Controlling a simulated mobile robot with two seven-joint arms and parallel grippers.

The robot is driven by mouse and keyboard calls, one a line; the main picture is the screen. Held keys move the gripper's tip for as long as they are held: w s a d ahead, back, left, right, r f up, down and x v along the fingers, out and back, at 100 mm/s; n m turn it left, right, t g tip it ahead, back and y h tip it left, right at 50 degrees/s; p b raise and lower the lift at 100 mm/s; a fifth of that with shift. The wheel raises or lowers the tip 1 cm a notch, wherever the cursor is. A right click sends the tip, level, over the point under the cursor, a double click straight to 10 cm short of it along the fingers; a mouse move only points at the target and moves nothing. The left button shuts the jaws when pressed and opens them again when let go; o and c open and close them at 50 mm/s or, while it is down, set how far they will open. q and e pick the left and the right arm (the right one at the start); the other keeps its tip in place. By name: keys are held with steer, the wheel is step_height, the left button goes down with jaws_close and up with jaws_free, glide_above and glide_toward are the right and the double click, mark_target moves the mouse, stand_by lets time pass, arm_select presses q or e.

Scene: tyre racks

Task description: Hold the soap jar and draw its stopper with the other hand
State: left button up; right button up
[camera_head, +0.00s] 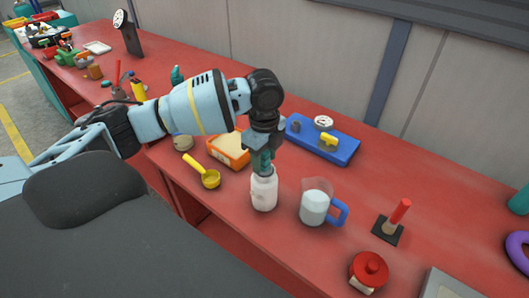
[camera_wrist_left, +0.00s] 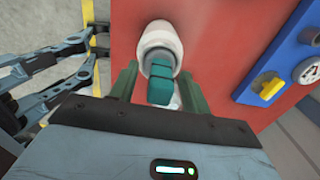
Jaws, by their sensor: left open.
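A white jar (camera_head: 264,190), apparently the soap jar, stands upright on the red bench. Its teal stopper (camera_wrist_left: 160,85) shows in the left wrist view, at the jar's mouth. My left gripper (camera_head: 263,160) points down right above the jar. Its two green fingers are open, one on each side of the stopper; I cannot tell whether either touches it. The fingers hide part of the stopper in the head view. My right gripper is not in view.
A measuring jug (camera_head: 314,207) with a blue handle stands close right of the jar. A yellow scoop (camera_head: 210,179) and an orange container (camera_head: 230,150) lie to the left. A blue tray (camera_head: 345,152) is behind. A red-lidded pot (camera_head: 369,269) stands front right.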

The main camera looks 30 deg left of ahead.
arm_select(q)
steer(key=shift+c, duration=0.5)
jaws_close()
steer(key=shift+o, duration=0.5)
jaws_free()
steer(key=shift+r, duration=0.1)
step_height(320, 180, up, 7)
steer(key=shift+f, duration=0.15)
steer(key=shift+r, duration=0.5)
steer(key=shift+s+f, duration=0.1)
